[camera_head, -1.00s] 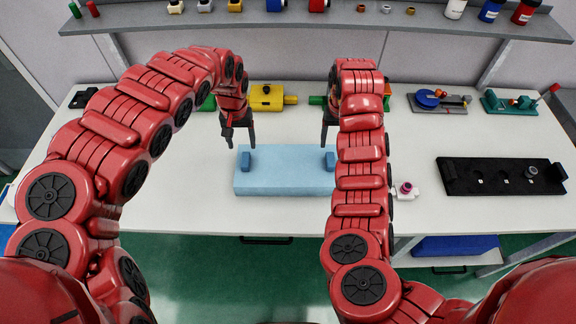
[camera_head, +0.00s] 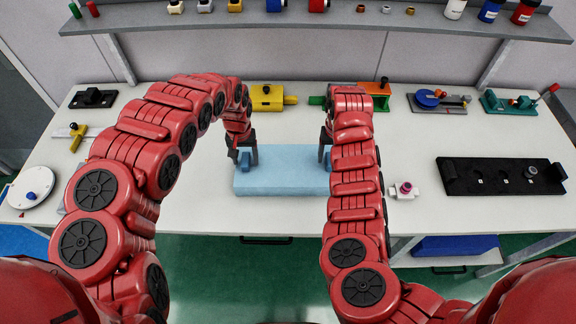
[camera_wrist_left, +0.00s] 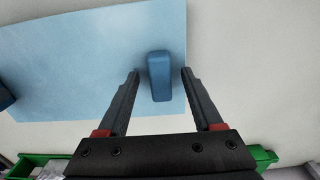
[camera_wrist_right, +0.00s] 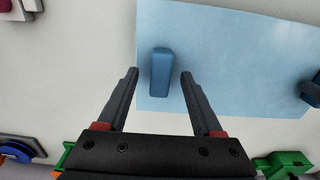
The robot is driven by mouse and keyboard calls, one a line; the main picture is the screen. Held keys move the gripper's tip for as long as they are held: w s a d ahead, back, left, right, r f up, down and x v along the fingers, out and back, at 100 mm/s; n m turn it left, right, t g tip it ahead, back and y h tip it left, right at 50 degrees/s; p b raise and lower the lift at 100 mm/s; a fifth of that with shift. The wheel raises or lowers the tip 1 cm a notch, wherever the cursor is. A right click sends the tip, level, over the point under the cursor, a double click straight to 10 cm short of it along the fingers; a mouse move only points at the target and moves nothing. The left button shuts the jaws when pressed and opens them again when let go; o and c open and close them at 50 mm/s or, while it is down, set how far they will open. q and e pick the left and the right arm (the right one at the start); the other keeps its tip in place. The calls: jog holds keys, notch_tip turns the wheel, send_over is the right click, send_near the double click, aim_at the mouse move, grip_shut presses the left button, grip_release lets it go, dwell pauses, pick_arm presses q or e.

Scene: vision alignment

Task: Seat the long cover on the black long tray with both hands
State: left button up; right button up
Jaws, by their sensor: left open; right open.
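The long cover (camera_head: 284,176) is a light blue slab lying flat on the table, with a darker blue upright handle near each end. My left gripper (camera_head: 246,160) is open at its left handle. In the left wrist view the handle (camera_wrist_left: 160,76) stands between the fingers (camera_wrist_left: 160,75), with gaps on both sides. My right gripper (camera_head: 325,155) is open at the other end, partly hidden by my right arm. In the right wrist view its handle (camera_wrist_right: 161,72) stands between the open fingers (camera_wrist_right: 159,75). The black long tray (camera_head: 470,184) lies at the right of the table.
A small dark round part (camera_head: 531,172) sits at the tray's right end. A white block with a pink knob (camera_head: 405,189) lies between cover and tray. Yellow (camera_head: 267,97), orange and green fixtures line the back. A white disc (camera_head: 31,187) lies at the far left.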

pick_arm(q)
grip_shut()
pick_arm(e)
grip_shut()
dwell(1.0)
